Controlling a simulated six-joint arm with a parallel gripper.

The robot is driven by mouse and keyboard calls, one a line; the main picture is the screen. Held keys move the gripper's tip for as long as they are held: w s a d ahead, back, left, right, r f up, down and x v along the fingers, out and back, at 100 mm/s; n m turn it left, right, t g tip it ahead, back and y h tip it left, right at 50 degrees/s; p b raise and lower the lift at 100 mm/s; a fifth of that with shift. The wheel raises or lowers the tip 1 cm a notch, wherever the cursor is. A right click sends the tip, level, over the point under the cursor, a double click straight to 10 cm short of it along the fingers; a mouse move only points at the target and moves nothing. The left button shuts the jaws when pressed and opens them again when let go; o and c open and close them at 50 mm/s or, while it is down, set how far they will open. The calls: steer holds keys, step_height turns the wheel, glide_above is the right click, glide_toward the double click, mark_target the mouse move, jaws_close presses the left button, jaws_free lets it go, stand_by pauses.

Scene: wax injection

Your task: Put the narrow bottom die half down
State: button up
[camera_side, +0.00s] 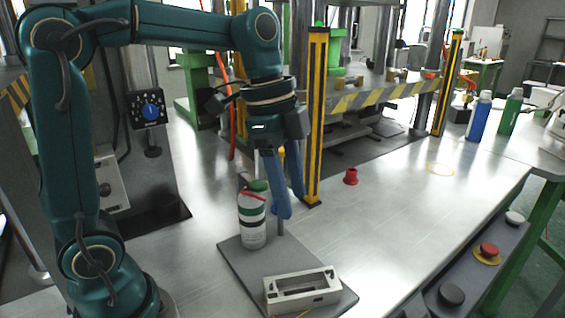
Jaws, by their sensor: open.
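A pale rectangular block with an open middle (301,291), seemingly the narrow bottom die half, lies flat at the front edge of a dark grey plate (243,262) on the metal table. My gripper (289,207) points down above the back of this plate, behind and above the block and apart from it. Its blue fingers are open, and I see nothing held between them. A short grey pin (281,228) stands on the plate just below the fingertips; I cannot tell whether they touch it.
A yellow-black post (313,130) rises close behind right. A red cap-like piece (351,177) sits further right. The table's right side is mostly clear, with buttons (488,252) along its edge.

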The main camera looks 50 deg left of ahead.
steer(key=s+a+f+n+t+y, duration=0.1)
steer(key=s+f+n+t, duration=0.2)
steer(key=s+n, duration=0.7)
steer(key=shift+a+f+n+t+y, duration=0.15)
steer(key=shift+a+n+t+y, duration=0.35)
steer(key=shift+n, duration=0.5)
steer(key=shift+d, duration=0.1)
